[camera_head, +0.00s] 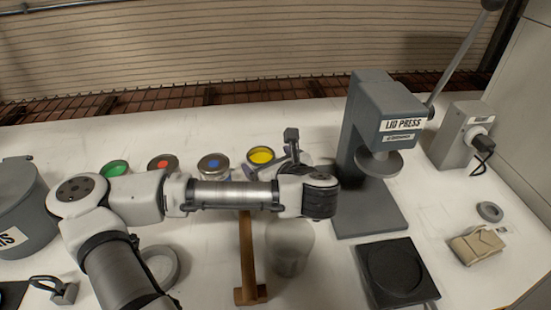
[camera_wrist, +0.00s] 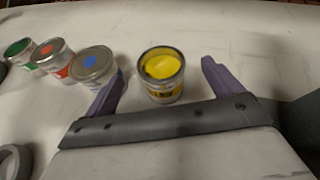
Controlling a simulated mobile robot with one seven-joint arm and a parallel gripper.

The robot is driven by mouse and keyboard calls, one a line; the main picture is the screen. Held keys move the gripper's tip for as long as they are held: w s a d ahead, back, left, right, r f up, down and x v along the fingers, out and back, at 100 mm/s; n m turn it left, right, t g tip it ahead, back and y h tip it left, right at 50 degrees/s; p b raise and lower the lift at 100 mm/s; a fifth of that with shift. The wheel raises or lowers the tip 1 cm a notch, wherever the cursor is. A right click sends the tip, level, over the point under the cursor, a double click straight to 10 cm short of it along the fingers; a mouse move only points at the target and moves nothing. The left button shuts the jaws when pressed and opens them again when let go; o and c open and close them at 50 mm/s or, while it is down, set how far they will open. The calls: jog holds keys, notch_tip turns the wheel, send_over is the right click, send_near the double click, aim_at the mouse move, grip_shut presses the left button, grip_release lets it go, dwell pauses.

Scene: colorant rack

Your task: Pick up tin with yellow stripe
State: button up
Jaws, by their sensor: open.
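The tin with the yellow stripe (camera_wrist: 163,92) stands upright in the wrist view, with yellow showing in its round top and on its side. In the head view the yellow-topped tin (camera_head: 261,157) is at the right end of a row of tins, partly hidden by my arm. My gripper (camera_wrist: 163,88) is open, with one purple finger on each side of the yellow tin in the picture. The fingers do not appear to touch it. In the head view my gripper (camera_head: 287,158) is beside the yellow tin, partly hidden behind my wrist.
Tins with blue (camera_head: 214,165), red (camera_head: 162,163) and green (camera_head: 115,169) tops stand left of the yellow tin; the blue one is close to the left finger. A lid press (camera_head: 372,130) stands right. A translucent container (camera_head: 290,250) and wooden stand (camera_head: 247,265) are in front.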

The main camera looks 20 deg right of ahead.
aim_at(256, 152)
jog(key=shift+f+m, duration=0.4)
jog(key=shift+f, duration=0.1)
jog(key=shift+w+f+p, duration=0.2)
jog(key=shift+w+p, duration=0.15)
jog(key=p+x, duration=0.2)
jog(key=x, duration=0.1)
jog(key=p+x, duration=0.1)
jog(key=x, duration=0.1)
jog(key=shift+w+r, duration=0.2)
jog(key=shift+w, duration=0.1)
jog(key=shift+w+f, duration=0.35)
jog(key=shift+w, duration=0.15)
jog(key=c, duration=1.1)
jog(key=shift+r, duration=0.1)
jog(key=shift+c, duration=0.5)
jog(key=shift+r, duration=0.15)
